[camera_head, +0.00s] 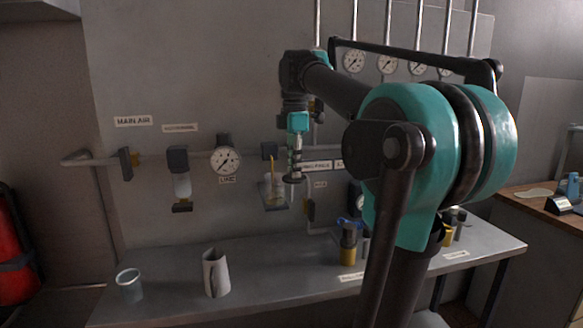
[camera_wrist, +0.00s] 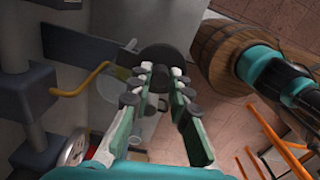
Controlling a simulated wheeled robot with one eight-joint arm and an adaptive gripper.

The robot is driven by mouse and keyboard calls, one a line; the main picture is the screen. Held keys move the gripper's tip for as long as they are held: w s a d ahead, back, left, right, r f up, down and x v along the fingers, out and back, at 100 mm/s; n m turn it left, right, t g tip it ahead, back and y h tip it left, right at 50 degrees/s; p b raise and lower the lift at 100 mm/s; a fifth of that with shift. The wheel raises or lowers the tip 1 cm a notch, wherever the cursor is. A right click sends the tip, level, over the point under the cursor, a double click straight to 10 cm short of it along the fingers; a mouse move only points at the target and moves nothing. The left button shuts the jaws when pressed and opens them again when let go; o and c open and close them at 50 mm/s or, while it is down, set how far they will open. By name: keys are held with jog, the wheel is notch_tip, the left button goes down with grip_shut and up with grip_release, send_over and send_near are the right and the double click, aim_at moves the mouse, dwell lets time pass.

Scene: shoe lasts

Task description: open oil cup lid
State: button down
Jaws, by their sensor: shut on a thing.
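The oil cup (camera_head: 270,188) is a clear vessel on the wall panel, under a dark block with a yellow tube (camera_head: 273,163). My gripper (camera_head: 294,172) points down just right of it. Its fingers are shut on a dark round lid (camera_head: 292,179). In the wrist view, my fingertips (camera_wrist: 160,71) close on this dark lid (camera_wrist: 165,56), and the yellow tube (camera_wrist: 80,84) is to their left. The cup shows only faintly there behind my fingers. I cannot tell whether the lid still touches the cup.
A pressure gauge (camera_head: 226,160) and a second bowl unit (camera_head: 182,187) are on the wall to the left. A grey bench (camera_head: 270,265) below holds a blue-grey cup (camera_head: 130,286), a pale open vessel (camera_head: 215,273) and a dark and yellow canister (camera_head: 348,244). A barrel (camera_wrist: 228,55) shows at right in the wrist view.

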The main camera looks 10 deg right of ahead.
jog(key=shift+d+n, duration=0.15)
jog(key=shift+n, duration=0.15)
jog(key=c, duration=1.4)
grip_release()
notch_tip(320, 180, up, 12)
jog(key=shift+r, duration=0.1)
